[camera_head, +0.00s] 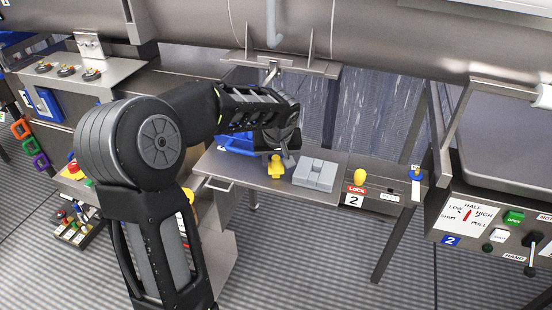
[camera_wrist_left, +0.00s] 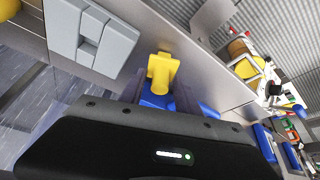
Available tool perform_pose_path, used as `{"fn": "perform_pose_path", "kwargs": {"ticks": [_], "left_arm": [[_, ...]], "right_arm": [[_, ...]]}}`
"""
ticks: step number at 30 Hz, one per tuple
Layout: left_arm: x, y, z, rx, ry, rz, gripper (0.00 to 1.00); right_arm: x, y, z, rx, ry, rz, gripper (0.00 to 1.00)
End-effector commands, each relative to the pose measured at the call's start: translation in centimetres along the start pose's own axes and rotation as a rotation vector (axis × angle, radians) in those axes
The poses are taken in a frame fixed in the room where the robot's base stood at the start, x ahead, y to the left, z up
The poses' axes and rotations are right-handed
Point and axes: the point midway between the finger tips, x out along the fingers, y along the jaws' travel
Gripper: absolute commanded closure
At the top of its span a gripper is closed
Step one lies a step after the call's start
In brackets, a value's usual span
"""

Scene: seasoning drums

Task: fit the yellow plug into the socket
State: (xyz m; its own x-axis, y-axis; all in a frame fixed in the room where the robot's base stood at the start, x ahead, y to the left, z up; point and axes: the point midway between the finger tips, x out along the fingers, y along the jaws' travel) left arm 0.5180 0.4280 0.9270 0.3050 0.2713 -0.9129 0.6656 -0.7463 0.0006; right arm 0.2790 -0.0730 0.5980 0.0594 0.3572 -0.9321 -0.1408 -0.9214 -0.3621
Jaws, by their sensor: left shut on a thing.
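The yellow plug (camera_head: 276,170) is at the fingertips of my left gripper (camera_head: 282,156), which is shut on it over the steel bench. The plug (camera_wrist_left: 162,70) also shows ahead of the black gripper body in the left wrist view; the finger contact is mostly hidden there. A light grey block with recesses (camera_head: 316,174), which looks like the socket, sits on the bench just right of the plug. It shows at the upper left of the left wrist view (camera_wrist_left: 90,38). The plug is beside the block, apart from it. I cannot tell whether the plug touches the bench. My right gripper is not in view.
A blue object (camera_head: 237,143) lies on the bench behind and left of the plug. A yellow knob (camera_head: 361,176) and a "LOCK 2" label (camera_head: 355,196) are to the right of the block. A large steel drum (camera_head: 380,40) hangs above the bench.

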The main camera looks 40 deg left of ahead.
Motion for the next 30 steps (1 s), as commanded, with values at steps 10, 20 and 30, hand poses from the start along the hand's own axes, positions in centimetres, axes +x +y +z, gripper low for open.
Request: {"fn": "perform_pose_path", "kwargs": {"ticks": [10,20,30], "left_arm": [[0.2,0.0,0.1,0.000,0.000,0.001,0.54],[0.2,0.0,0.1,0.000,0.000,0.000,0.39],[-1.4,0.1,-0.1,0.000,0.003,0.002,0.39]], "right_arm": [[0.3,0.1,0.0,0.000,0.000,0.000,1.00],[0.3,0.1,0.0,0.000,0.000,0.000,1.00],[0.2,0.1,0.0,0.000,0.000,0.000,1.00]]}}
